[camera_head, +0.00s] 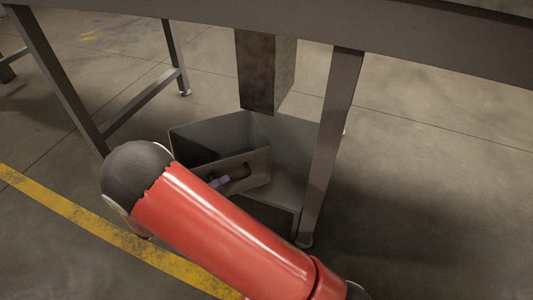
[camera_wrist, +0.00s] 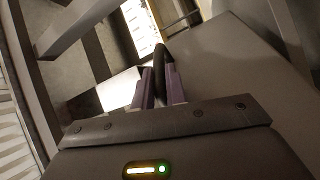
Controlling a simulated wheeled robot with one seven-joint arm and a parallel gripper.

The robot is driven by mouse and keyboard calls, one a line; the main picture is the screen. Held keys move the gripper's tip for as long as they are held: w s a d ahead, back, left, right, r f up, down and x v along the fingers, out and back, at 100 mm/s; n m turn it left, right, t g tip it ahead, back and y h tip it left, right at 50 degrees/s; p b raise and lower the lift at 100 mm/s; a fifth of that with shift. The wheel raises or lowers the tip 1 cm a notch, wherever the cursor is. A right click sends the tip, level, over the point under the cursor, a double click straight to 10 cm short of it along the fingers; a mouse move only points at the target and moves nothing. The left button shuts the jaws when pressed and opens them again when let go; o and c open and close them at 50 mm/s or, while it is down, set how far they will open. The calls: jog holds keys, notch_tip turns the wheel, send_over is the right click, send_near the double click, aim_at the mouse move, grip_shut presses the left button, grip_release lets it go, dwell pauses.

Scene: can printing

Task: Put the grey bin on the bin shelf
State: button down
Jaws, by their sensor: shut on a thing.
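The grey bin (camera_head: 258,163) is an open-topped box, seen upright in the head view under the large table. Its dark handle is on the near wall. My gripper (camera_head: 222,182) has purple fingertips shut on this handle. The wrist view shows my gripper (camera_wrist: 160,88) with both fingers around the dark handle (camera_wrist: 164,55). The low grey bin shelf (camera_head: 295,165) lies under the table, and the bin overlaps its left part in the head view. I cannot tell whether the bin touches the shelf, and the bin's underside is hidden.
The table's edge (camera_head: 420,50) runs above the bin. A table leg (camera_head: 328,150) stands right of the shelf, another leg (camera_head: 60,85) stands to the left. A rusty block (camera_head: 262,72) hangs down just behind the bin. Bare floor lies around, with a yellow line (camera_head: 75,215).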

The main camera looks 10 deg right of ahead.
jog(key=w+d+f, duration=0.1)
jog(key=w+d, duration=0.2)
jog(key=d, duration=0.5)
jog(key=w+d+f+b, duration=0.1)
jog(key=w+d+f, duration=0.1)
jog(key=d, duration=0.7)
jog(key=shift+w+f, duration=0.15)
jog(key=shift+w, duration=0.3)
jog(key=c, duration=1.4)
grip_release()
jog(key=shift+c, duration=0.2)
